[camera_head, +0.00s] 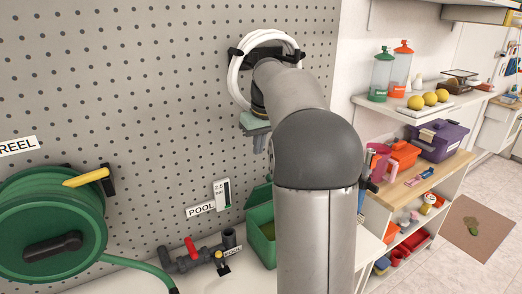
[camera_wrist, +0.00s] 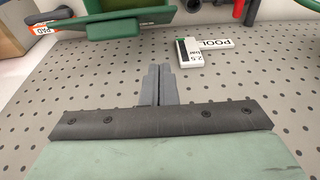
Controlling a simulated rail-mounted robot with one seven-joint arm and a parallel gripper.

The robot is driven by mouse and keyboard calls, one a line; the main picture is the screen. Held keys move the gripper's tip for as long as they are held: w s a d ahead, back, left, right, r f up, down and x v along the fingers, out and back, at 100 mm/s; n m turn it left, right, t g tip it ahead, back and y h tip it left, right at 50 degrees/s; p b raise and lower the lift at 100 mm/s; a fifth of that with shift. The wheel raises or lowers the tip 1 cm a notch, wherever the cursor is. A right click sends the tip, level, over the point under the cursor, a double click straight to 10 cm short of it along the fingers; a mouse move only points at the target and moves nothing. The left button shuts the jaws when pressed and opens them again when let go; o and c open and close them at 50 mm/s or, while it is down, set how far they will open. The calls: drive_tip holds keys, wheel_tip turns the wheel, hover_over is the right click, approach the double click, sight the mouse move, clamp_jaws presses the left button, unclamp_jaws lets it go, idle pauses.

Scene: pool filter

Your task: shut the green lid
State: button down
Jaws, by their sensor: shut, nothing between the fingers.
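The green box (camera_head: 263,243) stands against the pegboard low in the middle of the head view, with its top open. A green panel at its back (camera_head: 259,196), apparently the lid, stands raised near the board. My arm hides the right part of both. In the wrist view, green parts of the box or lid (camera_wrist: 125,27) show upside down at the upper left; I cannot tell exactly which is lid. My gripper (camera_head: 260,146) is above the box, in front of the pegboard and apart from the lid. Its fingers (camera_wrist: 159,85) are together and empty.
A white hose coil (camera_head: 237,80) hangs behind my arm. The POOL sign (camera_head: 201,208) and gauge card (camera_head: 222,193) are on the board left of the box. Pipes with a red handle (camera_head: 191,248) and a green hose reel (camera_head: 50,225) stand farther left. Shelves are at the right.

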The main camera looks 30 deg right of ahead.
drive_tip(key=w+d+r, duration=0.2)
drive_tip(key=d+r, duration=0.2)
drive_tip(key=d, duration=0.4)
drive_tip(key=shift+t, duration=0.3)
drive_tip(key=f, duration=0.4)
drive_tip(key=f+p, duration=0.1)
drive_tip(key=f, duration=0.6)
drive_tip(key=shift+s+a+f, duration=0.2)
drive_tip(key=shift+s+f, duration=0.15)
drive_tip(key=shift+f, duration=0.05)
drive_tip(key=shift+s, duration=0.2)
drive_tip(key=shift+f, duration=0.1)
